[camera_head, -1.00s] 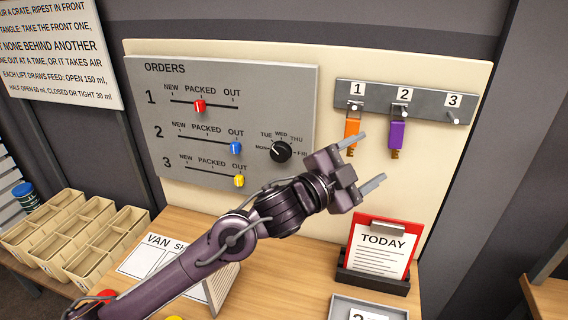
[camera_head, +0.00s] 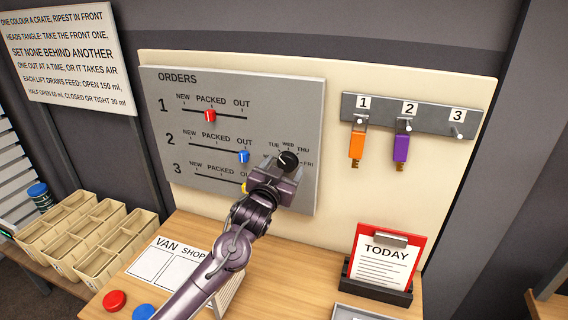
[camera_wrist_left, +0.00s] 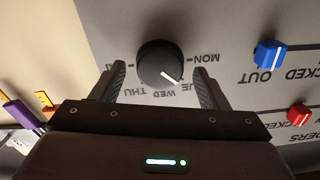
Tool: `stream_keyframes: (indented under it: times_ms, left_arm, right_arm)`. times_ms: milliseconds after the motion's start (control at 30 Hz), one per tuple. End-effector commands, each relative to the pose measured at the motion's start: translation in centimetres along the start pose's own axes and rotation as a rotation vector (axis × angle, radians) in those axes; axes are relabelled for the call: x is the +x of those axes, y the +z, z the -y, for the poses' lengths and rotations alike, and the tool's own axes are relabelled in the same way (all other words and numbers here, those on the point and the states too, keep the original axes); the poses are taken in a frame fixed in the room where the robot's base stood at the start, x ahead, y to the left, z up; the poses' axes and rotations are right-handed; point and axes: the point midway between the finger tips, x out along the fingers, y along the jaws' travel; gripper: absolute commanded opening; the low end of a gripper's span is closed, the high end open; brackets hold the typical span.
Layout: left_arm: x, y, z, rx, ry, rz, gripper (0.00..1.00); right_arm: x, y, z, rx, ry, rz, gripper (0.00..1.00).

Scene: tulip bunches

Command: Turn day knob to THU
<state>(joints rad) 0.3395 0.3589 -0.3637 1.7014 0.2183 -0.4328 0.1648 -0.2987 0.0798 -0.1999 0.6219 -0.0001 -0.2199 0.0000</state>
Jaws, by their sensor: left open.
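The day knob (camera_head: 287,160) is a round black dial with a white pointer mark, at the lower right of the grey ORDERS panel (camera_head: 313,115). In the left wrist view the knob (camera_wrist_left: 160,62) shows upside down, its mark pointing about at TUE, with WED and THU to the left. My left gripper (camera_head: 277,172) is at the panel in front of the knob and hides part of its lower side. In the left wrist view its fingers are open, one on each side of the knob, with gaps visible. My right gripper is not in view.
A blue slider (camera_head: 244,157) and a red slider (camera_head: 210,116) sit on the panel close by; a yellow one is mostly hidden by my gripper. A TODAY clipboard (camera_head: 385,262) stands on the desk.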

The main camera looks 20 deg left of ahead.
Motion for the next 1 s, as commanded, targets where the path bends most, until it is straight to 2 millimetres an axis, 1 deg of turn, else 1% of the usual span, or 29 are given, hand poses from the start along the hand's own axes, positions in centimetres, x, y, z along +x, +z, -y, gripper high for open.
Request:
stream_keyframes:
  times_ms: [100,367,467,700,733,1000]
  left_arm:
    - [0.66,-0.09,0.02,0.001,0.0,-0.001,0.68]
    - [0.78,0.0,-0.02,0.001,0.001,-0.001,0.68]
    - [0.78,0.0,-0.02,0.001,0.001,-0.001,0.58]
    - [0.77,0.0,-0.02,0.002,0.001,-0.001,0.26]
    - [0.76,0.0,-0.02,0.002,0.001,-0.001,0.23]
    - [0.77,0.01,-0.02,0.032,0.001,-0.001,0.24]
  right_arm:
    - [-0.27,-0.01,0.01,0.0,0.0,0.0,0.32]
    - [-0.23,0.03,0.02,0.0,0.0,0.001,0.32]
    - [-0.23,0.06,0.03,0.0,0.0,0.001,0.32]
    - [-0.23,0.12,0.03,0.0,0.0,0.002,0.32]
    - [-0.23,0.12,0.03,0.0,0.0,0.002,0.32]
    - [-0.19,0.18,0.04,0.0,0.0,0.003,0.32]
